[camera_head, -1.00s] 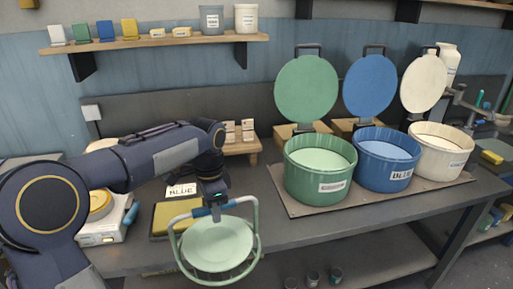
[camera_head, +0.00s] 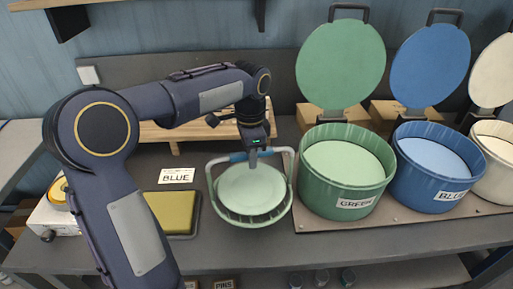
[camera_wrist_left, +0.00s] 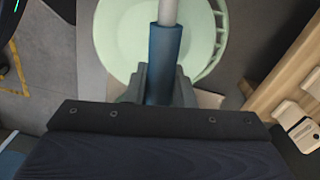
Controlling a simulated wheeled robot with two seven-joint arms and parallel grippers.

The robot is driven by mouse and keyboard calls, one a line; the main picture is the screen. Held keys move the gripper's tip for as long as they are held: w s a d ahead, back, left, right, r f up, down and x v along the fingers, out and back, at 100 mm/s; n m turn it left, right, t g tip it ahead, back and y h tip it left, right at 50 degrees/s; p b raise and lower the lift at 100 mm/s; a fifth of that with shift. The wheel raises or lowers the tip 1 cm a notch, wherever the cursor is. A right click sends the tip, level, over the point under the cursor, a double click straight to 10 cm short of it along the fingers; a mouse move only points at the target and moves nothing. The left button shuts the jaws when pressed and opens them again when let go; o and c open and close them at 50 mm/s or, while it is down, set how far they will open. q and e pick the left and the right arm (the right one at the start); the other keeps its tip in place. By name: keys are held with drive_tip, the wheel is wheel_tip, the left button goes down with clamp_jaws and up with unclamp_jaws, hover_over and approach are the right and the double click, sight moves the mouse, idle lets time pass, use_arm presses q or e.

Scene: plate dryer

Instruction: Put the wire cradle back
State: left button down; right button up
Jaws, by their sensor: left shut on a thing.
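The wire cradle (camera_head: 212,201) is a pale green wire basket with an arched handle and a blue grip (camera_head: 238,156). A pale green round plate (camera_head: 249,188) lies in it. My left gripper (camera_head: 258,153) is shut on the blue grip at the top of the handle. The cradle is over the bench, just left of the green bin; whether it touches the bench cannot be told. In the left wrist view the blue grip (camera_wrist_left: 164,62) stands between my fingers, with the plate (camera_wrist_left: 130,38) beyond. My right gripper is not in view.
The green bin (camera_head: 318,189), blue bin (camera_head: 412,185) and cream bin (camera_head: 503,165) stand on a board (camera_head: 397,216) with lids raised. A wooden rack (camera_head: 160,132) stands behind.

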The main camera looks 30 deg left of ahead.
use_arm(q)
drive_tip(key=shift+s+f+b, duration=0.1)
drive_tip(key=shift+f+b, duration=0.15)
drive_tip(key=shift+b, duration=0.05)
wheel_tip(320, 180, down, 3)
drive_tip(key=b, duration=0.3)
drive_tip(key=shift+f, duration=0.2)
drive_tip(key=shift+f+b, duration=0.95)
drive_tip(key=shift+f, duration=0.5)
drive_tip(key=c, duration=1.1)
unclamp_jaws()
drive_tip(key=shift+c, duration=0.2)
drive_tip(key=shift+f, duration=0.1)
